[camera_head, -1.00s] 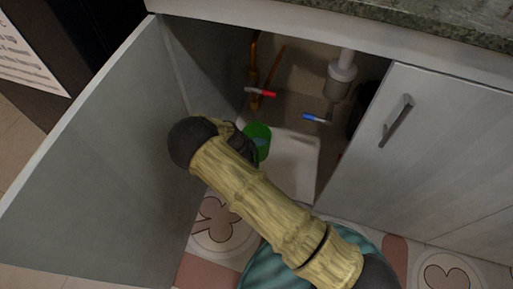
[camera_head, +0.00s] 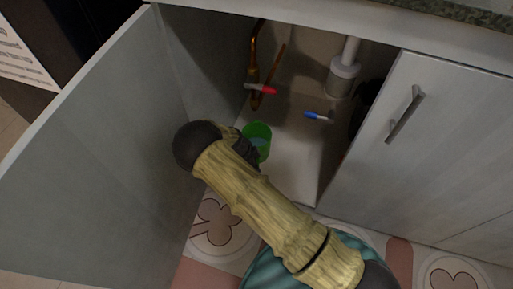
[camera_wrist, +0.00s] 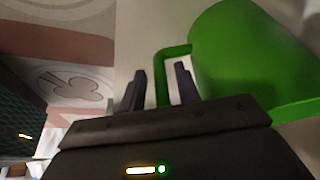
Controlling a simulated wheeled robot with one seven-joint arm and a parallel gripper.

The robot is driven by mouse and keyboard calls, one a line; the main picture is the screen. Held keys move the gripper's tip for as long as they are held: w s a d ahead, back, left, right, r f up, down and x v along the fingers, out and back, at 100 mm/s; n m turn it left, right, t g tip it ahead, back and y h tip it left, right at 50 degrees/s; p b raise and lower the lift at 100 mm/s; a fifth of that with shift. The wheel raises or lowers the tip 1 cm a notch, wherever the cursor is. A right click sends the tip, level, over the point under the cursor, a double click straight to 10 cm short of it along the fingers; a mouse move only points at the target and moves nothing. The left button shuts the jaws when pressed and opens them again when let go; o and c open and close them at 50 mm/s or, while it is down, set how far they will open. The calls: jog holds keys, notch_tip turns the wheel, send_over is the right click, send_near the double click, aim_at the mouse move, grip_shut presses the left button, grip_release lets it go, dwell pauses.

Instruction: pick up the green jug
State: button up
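The green jug (camera_head: 258,138) stands on the cabinet floor under the sink, partly hidden behind my gripper in the head view. In the wrist view the jug (camera_wrist: 255,60) fills the upper right, with its handle (camera_wrist: 164,75) toward my gripper. My gripper (camera_wrist: 160,82) is open, its two dark fingers apart, with the lower part of the handle showing between them. I cannot tell whether either finger touches the handle. In the head view my gripper (camera_head: 246,152) is right beside the jug, and its fingers are hard to make out.
The left cabinet door (camera_head: 95,160) stands open beside my arm; the right door (camera_head: 425,150) is shut. Copper pipes (camera_head: 254,65), a white drain pipe (camera_head: 343,75), a red-handled valve (camera_head: 262,89) and a blue-handled one (camera_head: 317,115) are at the back. The cabinet floor (camera_head: 295,165) right of the jug is clear.

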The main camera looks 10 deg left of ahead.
jog(key=shift+w, duration=0.1)
grip_shut()
jog(key=shift+a, duration=0.15)
jog(key=shift+d+r, duration=0.15)
jog(key=shift+d, duration=0.15)
jog(key=shift+r+p, duration=0.15)
jog(key=shift+p, duration=0.25)
jog(key=shift+r+p, duration=0.65)
jog(key=shift+r, duration=0.05)
notch_tip(320, 180, up, 5)
jog(key=p, duration=0.3)
jog(key=shift+r, duration=0.15)
jog(key=s+d+p, duration=0.1)
jog(key=d+p, duration=0.6)
jog(key=d, duration=1.2)
jog(key=shift+s+d, duration=0.3)
jog(key=shift+s, duration=0.05)
